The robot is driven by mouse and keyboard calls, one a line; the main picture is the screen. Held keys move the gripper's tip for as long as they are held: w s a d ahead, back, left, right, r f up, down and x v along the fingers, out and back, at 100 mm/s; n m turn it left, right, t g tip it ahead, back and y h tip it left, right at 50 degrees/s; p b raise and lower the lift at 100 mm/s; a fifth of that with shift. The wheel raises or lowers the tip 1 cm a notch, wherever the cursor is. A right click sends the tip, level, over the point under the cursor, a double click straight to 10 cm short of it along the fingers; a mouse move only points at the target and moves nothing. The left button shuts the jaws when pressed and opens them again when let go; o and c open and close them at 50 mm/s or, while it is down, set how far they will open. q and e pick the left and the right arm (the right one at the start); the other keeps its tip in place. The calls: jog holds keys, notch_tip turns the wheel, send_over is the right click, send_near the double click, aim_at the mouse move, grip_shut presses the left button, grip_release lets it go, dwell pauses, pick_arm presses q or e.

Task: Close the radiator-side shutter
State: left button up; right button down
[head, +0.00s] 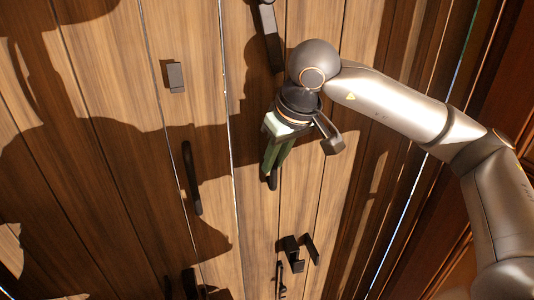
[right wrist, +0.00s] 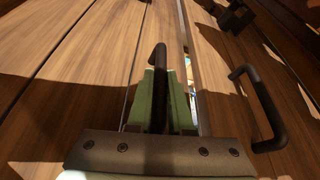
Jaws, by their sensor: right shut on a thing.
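My right gripper (head: 268,172) has its green fingers around a dark bar handle (head: 272,182) on a wooden shutter panel (head: 262,235). In the right wrist view the gripper (right wrist: 160,85) is shut on this handle (right wrist: 160,56), which stands up between the fingers. A narrow bright gap (right wrist: 187,62) runs along the panel edge just right of the gripper, so this panel and its neighbour do not meet there. No radiator shows, so I cannot tell which shutter is the radiator-side one. My left gripper is not in view.
A neighbouring panel has another dark bar handle (head: 191,178), also in the right wrist view (right wrist: 262,108). A small dark block (head: 175,77) sits higher up. Several dark fittings (head: 292,252) are lower down. Reddish-brown woodwork (head: 505,85) stands at the right.

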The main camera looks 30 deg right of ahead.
jog(key=s, duration=0.2)
jog(key=shift+s+a+n, duration=0.1)
jog(key=shift+s+n, duration=0.2)
jog(key=shift+b, duration=0.3)
jog(key=shift+s+f, duration=0.1)
jog(key=c, duration=1.2)
grip_release()
jog(key=shift+c, duration=0.2)
jog(key=shift+o, duration=1.4)
jog(key=shift+s, duration=0.25)
jog(key=shift+o, duration=0.7)
jog(key=shift+w, duration=0.15)
jog(key=v, duration=1.2)
jog(key=shift+r+p, duration=0.3)
jog(key=shift+p, duration=0.05)
